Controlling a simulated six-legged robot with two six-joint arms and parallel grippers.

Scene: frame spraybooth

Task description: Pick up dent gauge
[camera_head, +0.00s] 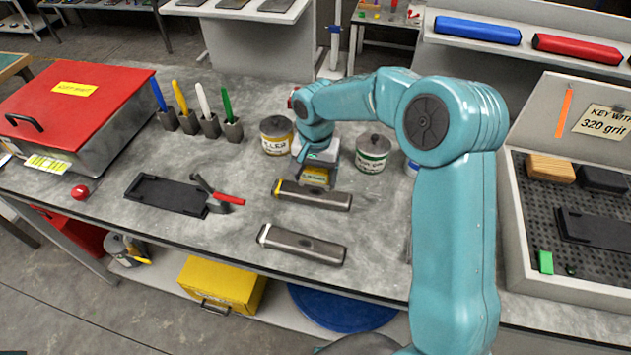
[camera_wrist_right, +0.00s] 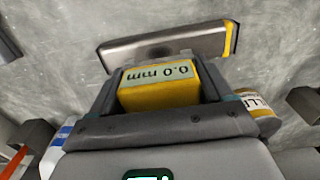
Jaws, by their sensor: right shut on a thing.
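The dent gauge (camera_wrist_right: 158,94) is a small yellow block with a grey display reading 0.0 mm. It sits between the fingers of my right gripper (camera_wrist_right: 160,88), which is shut on it. In the head view the gauge (camera_head: 316,177) shows under my right gripper (camera_head: 317,168), just behind a grey bar with a yellow end (camera_head: 313,195). The same bar lies beyond the fingertips in the wrist view (camera_wrist_right: 165,45). I cannot tell whether the gauge touches the bench. My left gripper is not in view.
A filler can (camera_head: 277,137) and a green-labelled can (camera_head: 373,153) stand either side of my right wrist. Another grey bar (camera_head: 302,245) lies in front. A black tray (camera_head: 166,195), a red-handled tool (camera_head: 217,193) and a red-lidded box (camera_head: 80,100) are left; an open case (camera_head: 520,240) is right.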

